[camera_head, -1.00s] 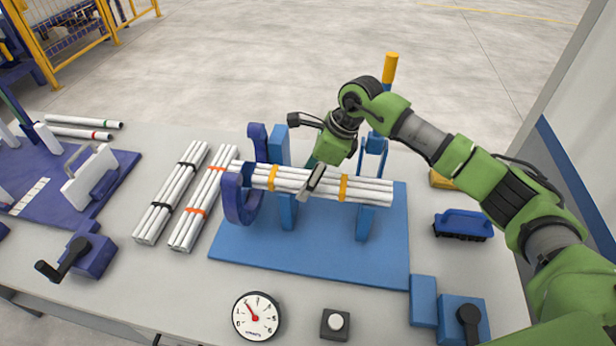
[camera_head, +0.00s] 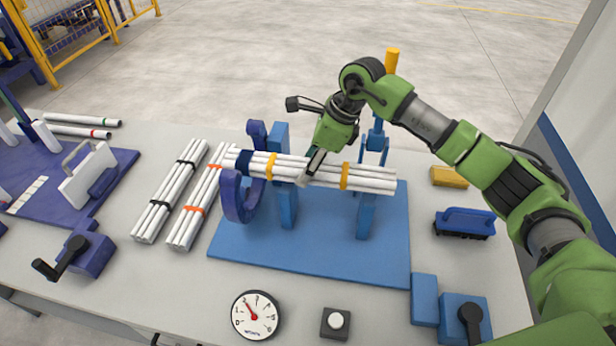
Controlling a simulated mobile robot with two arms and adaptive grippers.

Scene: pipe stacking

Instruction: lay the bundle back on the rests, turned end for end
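The bundle (camera_head: 325,175) of white pipes has two yellow bands and a dark blue band near its left end. It lies left to right, held just above the blue rests (camera_head: 366,217) on a blue base plate (camera_head: 320,255). Its left end is over the dark blue C-shaped holder (camera_head: 236,203). My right gripper (camera_head: 311,168) comes from above and behind and is shut on the bundle between the yellow bands. The far finger is hidden. My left gripper is not in view.
Two other pipe bundles, black-banded (camera_head: 170,192) and orange-banded (camera_head: 202,200), lie left of the base plate. A gauge (camera_head: 255,315) and a button box (camera_head: 335,323) stand in front. A blue brush-like block (camera_head: 463,223) and yellow block (camera_head: 449,177) lie right.

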